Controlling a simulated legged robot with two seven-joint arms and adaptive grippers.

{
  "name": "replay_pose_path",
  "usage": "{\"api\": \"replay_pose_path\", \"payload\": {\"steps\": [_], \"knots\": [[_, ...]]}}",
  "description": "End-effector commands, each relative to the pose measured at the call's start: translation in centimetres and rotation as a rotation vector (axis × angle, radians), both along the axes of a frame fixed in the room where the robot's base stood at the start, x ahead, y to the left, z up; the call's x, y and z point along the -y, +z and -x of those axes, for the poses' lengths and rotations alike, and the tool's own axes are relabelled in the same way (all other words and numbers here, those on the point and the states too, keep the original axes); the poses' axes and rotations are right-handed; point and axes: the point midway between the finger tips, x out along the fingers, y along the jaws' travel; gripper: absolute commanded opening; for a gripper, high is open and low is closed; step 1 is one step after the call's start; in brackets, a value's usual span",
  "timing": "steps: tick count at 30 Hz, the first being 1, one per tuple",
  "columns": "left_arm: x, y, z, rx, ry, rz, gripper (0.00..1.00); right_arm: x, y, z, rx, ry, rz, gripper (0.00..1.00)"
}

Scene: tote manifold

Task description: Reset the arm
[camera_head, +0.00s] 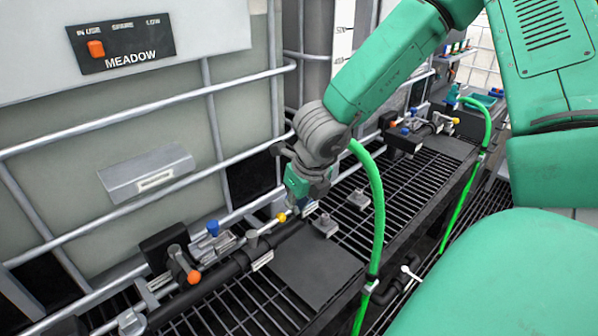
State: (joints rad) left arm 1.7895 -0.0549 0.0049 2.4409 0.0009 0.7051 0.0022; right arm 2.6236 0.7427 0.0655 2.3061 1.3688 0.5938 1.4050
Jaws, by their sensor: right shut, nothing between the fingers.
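My right arm comes in from the top right, green with a grey wrist. Its gripper (299,208) points down over the black manifold pipe and is shut with nothing visible in it. The fingertips are close to a small yellow knob (282,217) on the manifold; I cannot tell whether they touch. A blue knob (213,228) and an orange knob (193,277) stand on the manifold to the left of the gripper. My left gripper is not in the view.
A caged tote (60,190) with a MEADOW panel (121,44) fills the left. A green hose (376,205) rises close to the right of the gripper. A second valve set (405,137) lies farther back. Black grating (345,235) covers the shelf.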

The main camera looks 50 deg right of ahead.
Motion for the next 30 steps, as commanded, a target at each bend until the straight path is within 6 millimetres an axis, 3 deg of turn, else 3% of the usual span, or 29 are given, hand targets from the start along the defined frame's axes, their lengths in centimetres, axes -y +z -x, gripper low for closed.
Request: {"api": "replay_pose_path", "payload": {"steps": [13,17,20,23,27,30], "knots": [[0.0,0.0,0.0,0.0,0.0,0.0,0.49,0.4,-0.2,0.1,0.0,0.001,-0.003,0.0],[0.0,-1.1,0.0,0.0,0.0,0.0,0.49,0.6,-2.5,0.6,-0.025,0.129,0.077,0.0],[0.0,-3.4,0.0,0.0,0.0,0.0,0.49,0.7,-7.3,1.7,-0.09,0.45,0.246,0.0],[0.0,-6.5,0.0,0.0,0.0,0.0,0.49,0.1,-14.0,3.5,-0.196,0.965,0.447,0.0],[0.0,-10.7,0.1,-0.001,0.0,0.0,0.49,-2.7,-23.6,7.2,-0.316,1.809,0.625,0.0],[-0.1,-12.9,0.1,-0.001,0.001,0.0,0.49,-5.4,-29.2,10.7,-0.318,2.351,0.656,0.0]]}}
